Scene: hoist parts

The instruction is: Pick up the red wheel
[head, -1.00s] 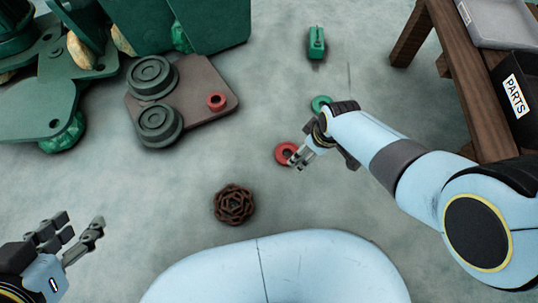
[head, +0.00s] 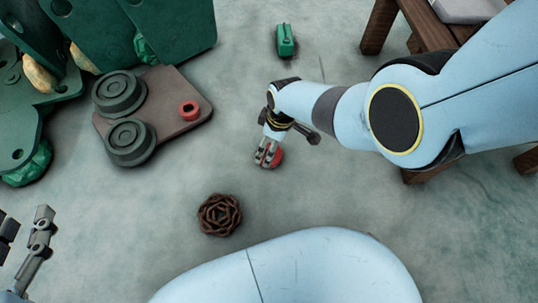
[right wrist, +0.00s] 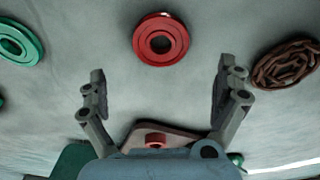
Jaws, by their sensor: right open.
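The red wheel (head: 276,158) lies on the floor, partly hidden by my right gripper in the head view. In the right wrist view the red wheel (right wrist: 142,42) shows whole, a flat ring with a dark centre hole, beyond the fingertips and roughly centred between them. My right gripper (head: 267,156) is open and empty; its fingers stand wide apart in the wrist view (right wrist: 160,82). Whether it touches the wheel cannot be told from the head view. My left gripper (head: 24,228) is at the lower left edge, partly cut off, with fingers apart and nothing between them.
A brown plate (head: 170,85) with grey stepped discs (head: 118,93) and a small red ring (head: 188,110) lies to the left. A green wheel (right wrist: 20,42) shows in the wrist view. A wooden table (head: 380,25) stands upper right.

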